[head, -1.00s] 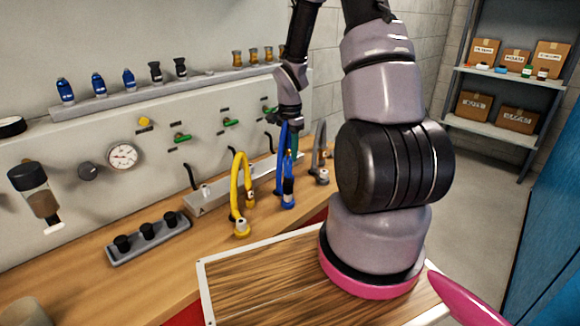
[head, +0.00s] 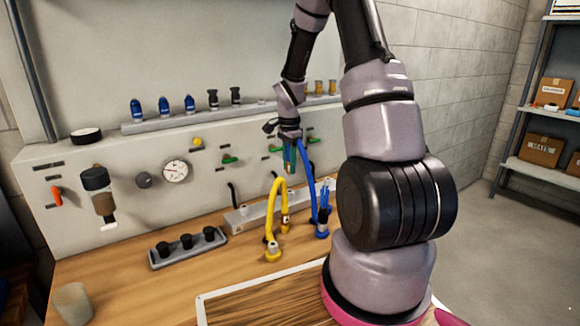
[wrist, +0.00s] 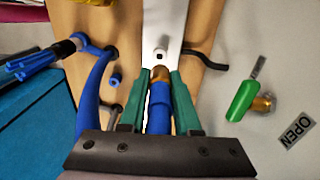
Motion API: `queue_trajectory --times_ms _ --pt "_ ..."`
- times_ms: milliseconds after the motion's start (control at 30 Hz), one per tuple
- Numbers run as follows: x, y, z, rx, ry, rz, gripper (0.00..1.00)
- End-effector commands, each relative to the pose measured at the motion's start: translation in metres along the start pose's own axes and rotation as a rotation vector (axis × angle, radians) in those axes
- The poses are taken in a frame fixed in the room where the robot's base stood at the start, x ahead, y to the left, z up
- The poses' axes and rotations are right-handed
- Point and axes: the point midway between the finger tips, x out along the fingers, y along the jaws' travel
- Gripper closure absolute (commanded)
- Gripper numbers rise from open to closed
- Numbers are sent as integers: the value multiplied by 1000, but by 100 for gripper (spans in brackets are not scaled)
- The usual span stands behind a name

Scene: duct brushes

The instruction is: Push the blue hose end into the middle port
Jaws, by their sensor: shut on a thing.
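My gripper (wrist: 158,78) is shut on the blue hose end (wrist: 158,108), held between its green fingers. The end's brass tip (wrist: 159,74) points toward the pale port block (wrist: 168,20). A small white port with a dark opening (wrist: 161,53) lies just beyond the tip; a gap shows between them. Which port this is, I cannot tell. In the head view my gripper (head: 289,160) is above the port block (head: 248,213), with the blue hose (head: 309,172) arcing down to its blue base (head: 322,231) on the bench.
The yellow hose (head: 271,208) stands close to the left of the blue one. Black bent tubes (wrist: 207,61) flank the block. Green valve handles (wrist: 242,100) are on the panel. A tray of black knobs (head: 187,247) sits left on the bench.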

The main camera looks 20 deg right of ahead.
Motion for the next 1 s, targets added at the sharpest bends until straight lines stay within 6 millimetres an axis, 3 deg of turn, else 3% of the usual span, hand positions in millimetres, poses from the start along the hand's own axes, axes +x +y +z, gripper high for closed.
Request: queue_trajectory --times_ms 167,700,1000 --pt "5 0 0 -1 0 0 100" --pt "50 0 0 -1 0 1 100" --pt "58 0 0 -1 0 0 100"
